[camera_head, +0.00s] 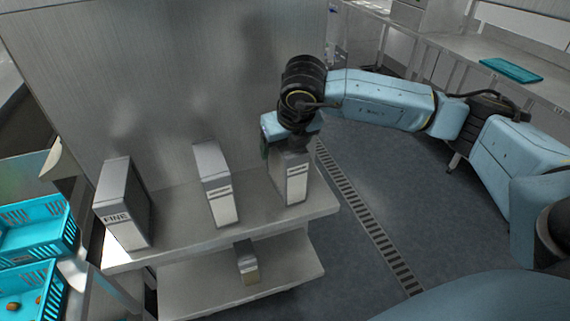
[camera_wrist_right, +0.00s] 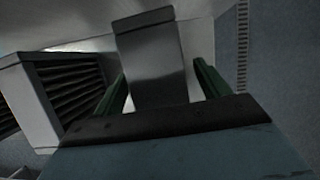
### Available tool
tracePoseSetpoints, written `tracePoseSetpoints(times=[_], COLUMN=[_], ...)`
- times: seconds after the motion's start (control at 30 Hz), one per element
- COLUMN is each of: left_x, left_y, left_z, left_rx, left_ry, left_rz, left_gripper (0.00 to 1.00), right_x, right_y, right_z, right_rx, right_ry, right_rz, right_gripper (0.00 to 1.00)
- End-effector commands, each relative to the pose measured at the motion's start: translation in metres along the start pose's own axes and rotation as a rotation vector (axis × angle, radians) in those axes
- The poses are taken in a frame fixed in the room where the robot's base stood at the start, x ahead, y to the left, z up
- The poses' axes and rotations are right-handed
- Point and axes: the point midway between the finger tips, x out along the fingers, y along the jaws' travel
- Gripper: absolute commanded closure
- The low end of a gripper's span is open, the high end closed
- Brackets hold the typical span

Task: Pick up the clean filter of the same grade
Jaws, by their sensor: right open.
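Three upright grey filter boxes stand in a row on the upper metal shelf. The left filter (camera_head: 124,205) has a label reading FINE. The middle filter (camera_head: 216,184) and the right filter (camera_head: 296,180) have pale fronts with dark marks; I cannot read their grade. My right gripper (camera_head: 284,150) is at the top of the right filter. In the right wrist view, its green fingers (camera_wrist_right: 160,80) are open, one on each side of the right filter's grey top (camera_wrist_right: 150,58). Contact cannot be told. My left gripper is out of view.
The upper shelf (camera_head: 182,240) has gaps between the filters. A small box (camera_head: 247,265) stands on the lower shelf. A steel wall rises behind. Turquoise crates (camera_head: 35,225) are at the left. In the wrist view, a neighbouring filter with dark pleats (camera_wrist_right: 72,88) stands left.

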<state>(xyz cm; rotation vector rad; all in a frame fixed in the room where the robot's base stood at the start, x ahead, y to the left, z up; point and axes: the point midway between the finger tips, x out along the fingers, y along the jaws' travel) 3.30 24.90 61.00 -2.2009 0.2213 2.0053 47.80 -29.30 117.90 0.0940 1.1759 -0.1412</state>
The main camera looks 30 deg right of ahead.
Motion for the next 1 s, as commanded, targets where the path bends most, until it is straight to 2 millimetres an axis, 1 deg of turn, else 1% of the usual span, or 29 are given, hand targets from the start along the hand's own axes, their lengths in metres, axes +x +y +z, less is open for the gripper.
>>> tracePoseSetpoints(times=[0.23, 0.53, 0.57, 1.0], left_x=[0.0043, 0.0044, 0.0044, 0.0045], left_y=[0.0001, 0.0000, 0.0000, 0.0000], left_z=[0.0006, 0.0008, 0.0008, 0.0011], left_rx=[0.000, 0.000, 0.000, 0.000], left_ry=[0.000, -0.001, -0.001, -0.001], left_rz=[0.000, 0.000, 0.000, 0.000], left_gripper=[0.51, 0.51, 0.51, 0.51], right_x=[0.0018, 0.0015, 0.0015, 0.0017], right_y=[0.0003, 0.0002, 0.0002, 0.0001], right_z=[-0.0007, -0.0006, -0.0007, -0.0007], right_rx=[0.000, 0.000, 0.000, 0.000], right_ry=[0.000, 0.000, 0.000, 0.000], right_rz=[0.001, 0.001, 0.001, 0.000], right_gripper=[0.25, 0.25, 0.27, 0.84])
